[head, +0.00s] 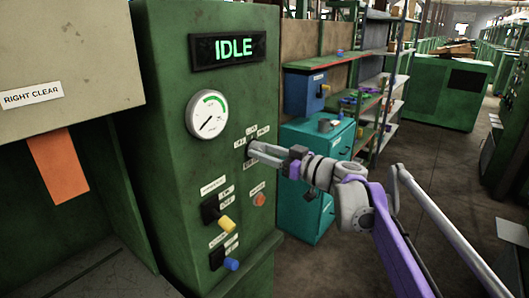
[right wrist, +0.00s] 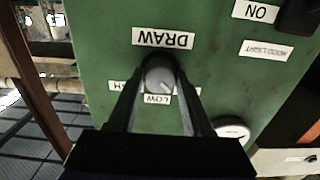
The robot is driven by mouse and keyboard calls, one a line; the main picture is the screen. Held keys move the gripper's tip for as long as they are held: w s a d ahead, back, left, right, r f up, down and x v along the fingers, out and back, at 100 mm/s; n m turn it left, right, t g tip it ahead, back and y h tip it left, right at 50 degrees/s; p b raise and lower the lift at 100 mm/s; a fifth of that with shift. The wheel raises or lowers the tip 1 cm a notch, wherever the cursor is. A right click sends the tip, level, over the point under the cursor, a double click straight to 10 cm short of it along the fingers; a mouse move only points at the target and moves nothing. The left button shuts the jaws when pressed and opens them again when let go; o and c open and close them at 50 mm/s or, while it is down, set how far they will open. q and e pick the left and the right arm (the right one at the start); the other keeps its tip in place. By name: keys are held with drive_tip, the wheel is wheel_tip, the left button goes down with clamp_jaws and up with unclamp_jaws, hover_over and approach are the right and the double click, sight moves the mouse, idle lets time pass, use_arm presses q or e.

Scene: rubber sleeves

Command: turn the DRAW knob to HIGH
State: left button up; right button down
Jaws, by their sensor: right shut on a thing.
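The DRAW knob (right wrist: 158,76) is a small grey round knob on the green panel. My right gripper (right wrist: 157,70) has one finger on each side of the knob and is shut on it. In the right wrist view the panel is upside down, with the DRAW label (right wrist: 163,38) above the knob and the LOW label (right wrist: 156,99) just below it. Where the knob points is hard to tell. In the head view my right gripper (head: 252,150) reaches the panel and mostly hides the knob.
Above the knob are a dial gauge (head: 207,114) and a display reading IDLE (head: 228,48). A teal cabinet (head: 312,215) stands right, with open floor beyond.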

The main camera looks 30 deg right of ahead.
use_arm(q)
drive_tip(key=shift+r, duration=0.1)
use_arm(e)
drive_tip(key=m+p, duration=0.3)
drive_tip(key=shift+r+m, duration=0.15)
drive_tip(key=shift+m, duration=0.25)
drive_tip(key=m+p, duration=0.2)
drive_tip(key=m, duration=0.2)
drive_tip(key=shift+m+p, duration=0.3)
drive_tip(key=shift+p, duration=0.05)
drive_tip(key=m+p, duration=0.1)
drive_tip(key=m, duration=0.3)
drive_tip(key=shift+p, duration=0.35)
use_arm(q)
wheel_tip(320, 180, up, 10)
drive_tip(key=w+p, duration=0.1)
drive_tip(key=w, duration=0.1)
drive_tip(key=shift+w+t, duration=0.3)
drive_tip(key=shift+w, duration=0.05)
use_arm(e)
drive_tip(key=m, duration=0.5)
use_arm(q)
drive_tip(key=shift+r, duration=0.1)
use_arm(e)
drive_tip(key=shift+m, duration=0.3)
drive_tip(key=shift+c, duration=1.6)
unclamp_jaws()
